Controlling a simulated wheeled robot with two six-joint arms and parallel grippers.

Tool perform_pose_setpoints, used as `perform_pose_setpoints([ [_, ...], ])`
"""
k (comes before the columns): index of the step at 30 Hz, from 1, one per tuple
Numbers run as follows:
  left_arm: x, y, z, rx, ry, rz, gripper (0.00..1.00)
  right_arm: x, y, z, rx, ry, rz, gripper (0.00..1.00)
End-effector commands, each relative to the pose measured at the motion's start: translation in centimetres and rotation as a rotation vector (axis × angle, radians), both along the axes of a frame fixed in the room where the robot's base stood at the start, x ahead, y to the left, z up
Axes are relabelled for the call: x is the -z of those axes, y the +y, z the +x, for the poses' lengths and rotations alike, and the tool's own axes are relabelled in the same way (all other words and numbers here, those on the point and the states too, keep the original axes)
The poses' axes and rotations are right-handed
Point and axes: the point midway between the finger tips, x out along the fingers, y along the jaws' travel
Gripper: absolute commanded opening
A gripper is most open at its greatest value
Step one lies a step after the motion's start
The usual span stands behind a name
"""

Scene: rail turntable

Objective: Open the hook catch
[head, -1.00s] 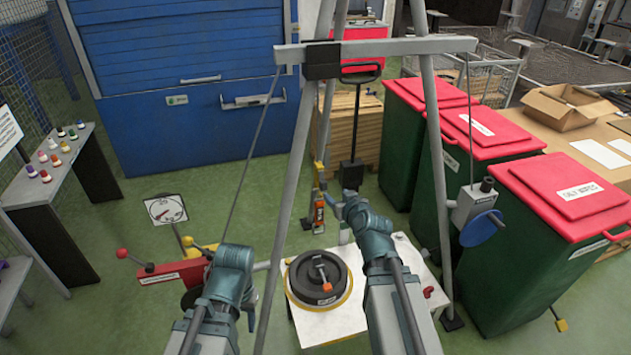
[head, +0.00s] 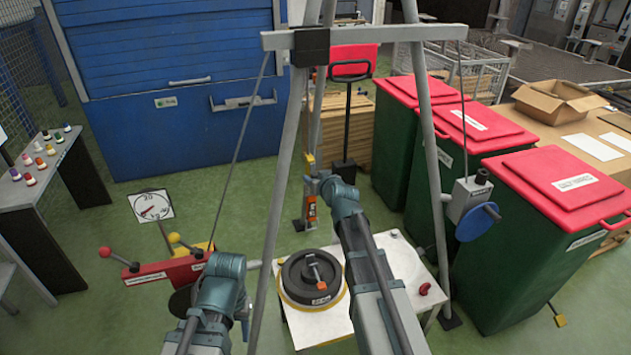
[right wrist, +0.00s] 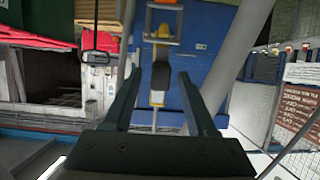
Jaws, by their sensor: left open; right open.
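The grey tripod (head: 275,170) straddles the work area, with a winch box (head: 467,200) on its right leg. Green bins (head: 438,155) stand at right; a dial sign (head: 152,205) at left.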

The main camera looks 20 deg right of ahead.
Motion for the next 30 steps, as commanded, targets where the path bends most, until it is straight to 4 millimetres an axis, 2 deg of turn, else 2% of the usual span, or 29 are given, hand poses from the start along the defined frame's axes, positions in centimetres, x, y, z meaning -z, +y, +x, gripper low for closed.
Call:
perform_pose_setpoints([
  [10, 0.08, 0.00, -0.01, 0.000, 0.000, 0.000, 0.50, 0.09, 0.02, 0.24, 0.000, 0.000, 0.000, 0.57],
  [18, 0.09, 0.00, -0.01, 0.000, 0.000, 0.000, 0.50, 0.09, 0.02, 0.23, 0.000, 0.000, 0.000, 0.09],
  [20, 0.09, 0.00, -0.01, 0.000, 0.000, 0.000, 0.50, 0.10, 0.02, 0.23, 0.000, 0.000, 0.000, 0.00],
  [30, 0.09, 0.00, -0.01, 0.000, 0.000, 0.000, 0.50, 0.10, 0.02, 0.23, 0.000, 0.000, -0.001, 0.00],
])
